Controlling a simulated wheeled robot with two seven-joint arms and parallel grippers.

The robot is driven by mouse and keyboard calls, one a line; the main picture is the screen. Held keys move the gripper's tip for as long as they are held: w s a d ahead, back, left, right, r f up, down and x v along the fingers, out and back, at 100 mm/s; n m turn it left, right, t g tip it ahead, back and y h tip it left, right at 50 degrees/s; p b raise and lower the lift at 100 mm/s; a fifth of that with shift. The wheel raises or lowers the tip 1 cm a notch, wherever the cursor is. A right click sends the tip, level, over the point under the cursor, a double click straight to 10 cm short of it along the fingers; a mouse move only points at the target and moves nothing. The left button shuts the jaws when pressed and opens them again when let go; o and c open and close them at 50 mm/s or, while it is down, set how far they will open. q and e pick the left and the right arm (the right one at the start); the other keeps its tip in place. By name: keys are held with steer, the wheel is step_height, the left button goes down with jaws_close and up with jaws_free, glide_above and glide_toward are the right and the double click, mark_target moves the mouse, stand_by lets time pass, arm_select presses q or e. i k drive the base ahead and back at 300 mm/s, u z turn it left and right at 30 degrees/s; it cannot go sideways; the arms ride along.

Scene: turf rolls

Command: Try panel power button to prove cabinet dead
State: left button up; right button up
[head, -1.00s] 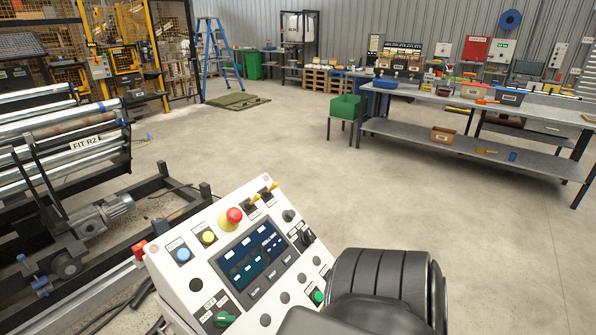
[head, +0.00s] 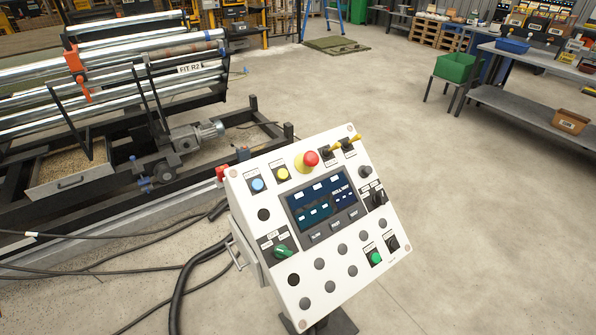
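The control panel (head: 331,259) stands tilted on a post in the lower middle of the head view. Its screen (head: 322,203) is lit, with blue and dark blocks. A green button (head: 375,258) sits at its lower right, and a green rotary switch (head: 283,251) at its lower left. A blue button (head: 257,184) and a yellow button (head: 282,173) are at the upper left. Which one is the power button I cannot read. Neither gripper shows.
A roller machine (head: 130,90) labelled FIT R2 fills the left. Black cables (head: 190,265) lie on the floor left of the panel. A green bin (head: 455,67) on a stand and a workbench (head: 535,110) are at the right. The floor between is clear.

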mark_target(282, 174)
steer(key=i, duration=0.5)
steer(key=k, duration=0.5)
steer(key=u, duration=0.95)
steer(key=i, duration=0.6)
steer(key=z, duration=1.45)
